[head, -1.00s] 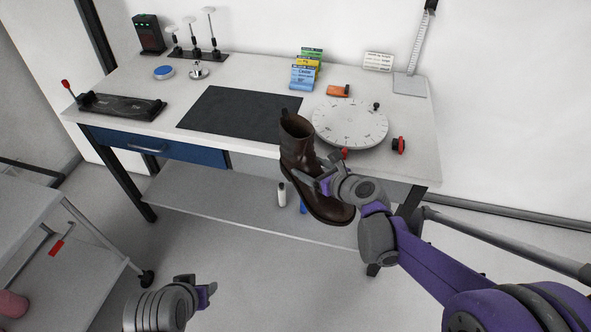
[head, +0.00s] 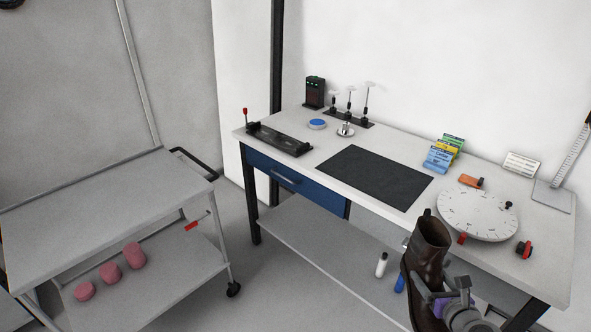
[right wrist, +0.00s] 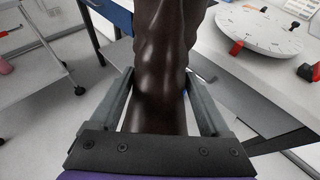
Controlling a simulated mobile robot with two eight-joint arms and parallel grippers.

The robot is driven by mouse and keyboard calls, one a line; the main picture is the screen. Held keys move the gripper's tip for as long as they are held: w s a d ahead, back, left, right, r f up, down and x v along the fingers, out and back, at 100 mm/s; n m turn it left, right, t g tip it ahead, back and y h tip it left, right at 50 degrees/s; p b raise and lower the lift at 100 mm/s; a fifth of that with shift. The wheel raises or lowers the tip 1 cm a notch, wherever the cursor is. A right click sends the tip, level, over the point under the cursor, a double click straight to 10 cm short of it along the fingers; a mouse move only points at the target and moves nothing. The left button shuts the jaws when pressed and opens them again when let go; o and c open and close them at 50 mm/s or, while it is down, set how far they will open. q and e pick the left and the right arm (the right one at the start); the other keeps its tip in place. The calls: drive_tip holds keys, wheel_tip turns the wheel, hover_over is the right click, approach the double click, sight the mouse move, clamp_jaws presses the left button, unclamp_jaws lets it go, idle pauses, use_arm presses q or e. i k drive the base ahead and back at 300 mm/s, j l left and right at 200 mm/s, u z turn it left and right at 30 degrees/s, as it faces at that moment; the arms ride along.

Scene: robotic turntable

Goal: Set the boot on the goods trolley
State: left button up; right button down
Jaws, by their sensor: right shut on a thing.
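The dark brown boot (head: 428,262) is at the lower right of the head view, upright and held in front of the workbench. My right gripper (head: 440,298) is shut on the boot's shaft or ankle. In the right wrist view the boot (right wrist: 162,60) stands between the two fingers of the right gripper (right wrist: 160,100). The boot's sole is out of view. The grey goods trolley (head: 100,205) stands at the left, apart from the boot, with a bare top shelf. My left gripper is not in view.
The trolley's lower shelf holds three pink cylinders (head: 110,271). The workbench (head: 300,200) carries a black mat (head: 376,177), a white turntable (head: 478,214), small boxes (head: 443,153) and a lever fixture (head: 279,139). Open floor lies between trolley and bench.

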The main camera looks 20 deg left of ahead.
sight(122, 201)
drive_tip(key=i+j+u, duration=0.1)
drive_tip(key=u, duration=0.25)
drive_tip(key=i+j+u, duration=0.15)
drive_tip(key=u, duration=0.25)
drive_tip(key=i+j+u, duration=0.15)
drive_tip(key=u, duration=0.2)
drive_tip(key=i+j+u, duration=0.25)
drive_tip(key=i, duration=0.35)
drive_tip(key=i+u, duration=0.25)
drive_tip(key=i, duration=0.75)
drive_tip(key=j, duration=0.05)
